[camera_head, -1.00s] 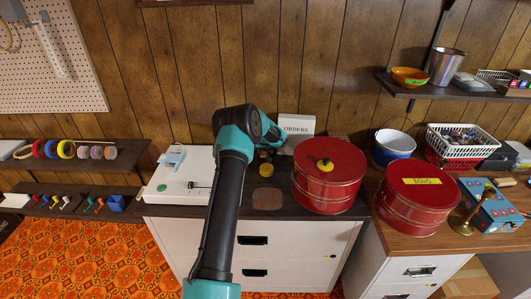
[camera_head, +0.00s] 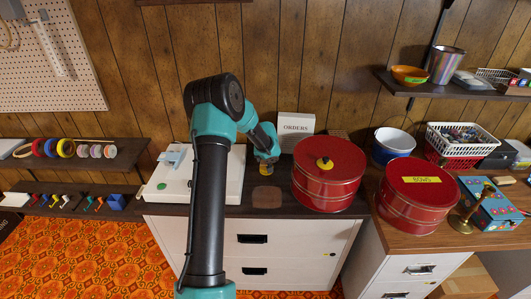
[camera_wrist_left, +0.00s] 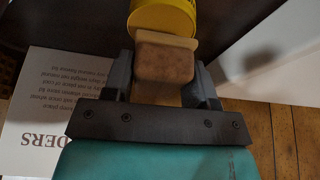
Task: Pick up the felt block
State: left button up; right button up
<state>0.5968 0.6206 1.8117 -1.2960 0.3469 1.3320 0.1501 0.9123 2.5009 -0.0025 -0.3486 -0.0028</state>
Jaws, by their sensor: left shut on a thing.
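The felt block is a tan-brown block (camera_wrist_left: 165,62) between the two dark fingers of my left gripper (camera_wrist_left: 163,78) in the left wrist view. The fingers are shut on its sides. My right gripper is not in view.
A white board (camera_head: 180,185) lies left of the gripper. A large red tin (camera_head: 327,180) is close on the right, with another red tin (camera_head: 420,200) farther right. A flat brown patch (camera_head: 267,197) lies on the countertop in front.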

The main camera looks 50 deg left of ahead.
pick_arm(q)
jog(key=shift+s+d+r, duration=0.15)
jog(key=shift+s+d, duration=0.65)
jog(key=shift+d, duration=0.1)
jog(key=shift+s+d+r, duration=0.1)
jog(key=shift+s+d, duration=0.7)
jog(key=shift+d, duration=0.1)
jog(key=o, duration=0.5)
jog(key=c, duration=0.3)
jog(key=shift+d, duration=0.1)
jog(key=shift+c, duration=0.2)
